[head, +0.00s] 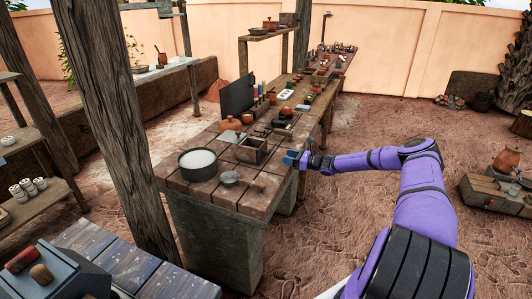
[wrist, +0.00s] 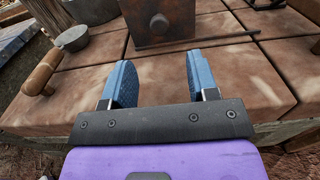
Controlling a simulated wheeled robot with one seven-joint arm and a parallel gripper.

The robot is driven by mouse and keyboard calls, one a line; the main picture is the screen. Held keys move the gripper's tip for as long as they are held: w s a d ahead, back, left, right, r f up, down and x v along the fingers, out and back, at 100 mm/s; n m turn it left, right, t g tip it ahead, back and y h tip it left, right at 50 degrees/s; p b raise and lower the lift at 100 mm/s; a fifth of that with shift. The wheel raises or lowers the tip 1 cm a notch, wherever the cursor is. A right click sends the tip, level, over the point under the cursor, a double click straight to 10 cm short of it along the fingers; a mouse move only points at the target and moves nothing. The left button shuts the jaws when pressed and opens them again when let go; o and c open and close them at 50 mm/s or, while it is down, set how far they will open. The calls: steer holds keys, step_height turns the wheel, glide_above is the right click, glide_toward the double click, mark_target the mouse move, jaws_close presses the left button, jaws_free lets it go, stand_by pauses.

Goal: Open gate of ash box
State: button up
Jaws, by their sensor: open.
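The ash box (head: 252,152) is a small, brown, open-topped box on the tiled table top. In the wrist view its dark, rusty front gate (wrist: 182,20) carries a round knob (wrist: 159,23). The gate looks shut and upright; its top is cut off by the frame. My gripper (head: 290,157) is at the table's right edge, beside the box. In the wrist view its blue fingers (wrist: 159,75) are open and empty, pointing at the gate, with the knob ahead between them and a gap of bare tile before it.
A thin dark rod (wrist: 205,41) lies on the tiles before the gate. A wood-handled pan (head: 230,178) and a large pot of white stuff (head: 198,164) stand nearby. A clay pot (head: 231,124) and a dark upright panel (head: 237,96) are behind.

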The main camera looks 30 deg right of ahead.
mark_target(268, 152)
steer(key=x, duration=1)
steer(key=shift+w+a, duration=0.15)
